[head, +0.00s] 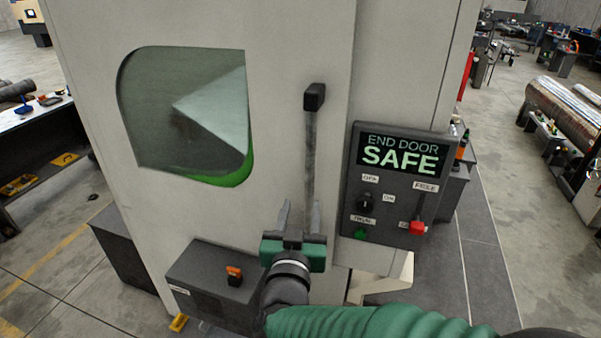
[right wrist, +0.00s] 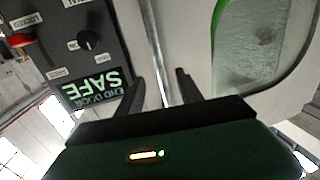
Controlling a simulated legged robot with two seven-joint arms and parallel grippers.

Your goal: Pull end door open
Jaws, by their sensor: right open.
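The end door (head: 275,60) is a pale grey machine panel with a window (head: 190,115), and looks closed. Its handle is a grey vertical bar (head: 309,150) with a black upper mount (head: 314,97). My right gripper (head: 300,210) is open at the bar's lower part. In the right wrist view, the bar (right wrist: 153,40) runs between the two open fingers (right wrist: 159,78), with a gap visible on each side. Whether a finger touches the bar cannot be told. The bar's lower end is hidden behind the gripper. My left gripper is not in view.
A dark control panel (head: 395,185) reading "END DOOR SAFE" is close right of the handle, with a black knob (head: 365,201) and a red switch (head: 417,227). A dark box (head: 215,285) with an orange switch sits low on the left. Open floor (head: 505,180) lies at the right.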

